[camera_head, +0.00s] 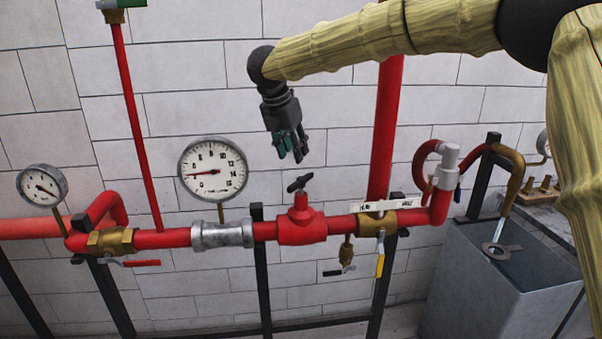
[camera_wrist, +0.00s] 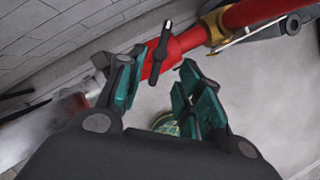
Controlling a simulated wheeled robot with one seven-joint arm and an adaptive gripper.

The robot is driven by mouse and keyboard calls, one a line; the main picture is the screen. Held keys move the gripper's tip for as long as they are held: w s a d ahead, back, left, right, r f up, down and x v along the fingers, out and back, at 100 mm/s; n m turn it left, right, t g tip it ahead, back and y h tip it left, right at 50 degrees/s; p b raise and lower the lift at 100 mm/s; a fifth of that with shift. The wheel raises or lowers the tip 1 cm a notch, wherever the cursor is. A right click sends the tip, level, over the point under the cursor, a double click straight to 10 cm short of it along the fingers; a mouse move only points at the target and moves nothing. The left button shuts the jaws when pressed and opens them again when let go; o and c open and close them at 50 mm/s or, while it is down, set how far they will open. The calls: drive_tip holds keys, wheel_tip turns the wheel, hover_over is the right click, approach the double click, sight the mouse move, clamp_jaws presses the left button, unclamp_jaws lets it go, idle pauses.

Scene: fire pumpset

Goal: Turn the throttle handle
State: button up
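The throttle handle, as I take it, is a small black T-shaped bar (camera_head: 300,183) on top of a red valve body (camera_head: 301,224) in the red pipe line. The wrist view shows the black handle (camera_wrist: 160,47) slanting across the red valve, just beyond the fingertips. My gripper (camera_head: 293,152) hangs from the arm above the handle, fingers pointing down, with a visible gap to it. In the wrist view my gripper (camera_wrist: 160,70) has its teal-padded fingers spread apart, with nothing between them. Nothing hides the handle in the head view.
A large pressure gauge (camera_head: 213,171) stands left of the handle. A grey tank (camera_head: 490,285) stands at lower right. The white block wall is close behind.

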sight(301, 178)
drive_tip(key=shift+s+d+f+p, duration=0.1)
drive_tip(key=shift+s+f+p, duration=0.1)
drive_tip(key=shift+f+p, duration=0.15)
drive_tip(key=p+x, duration=0.2)
drive_tip(key=x, duration=0.7)
drive_tip(key=shift+w, duration=0.15)
clamp_jaws()
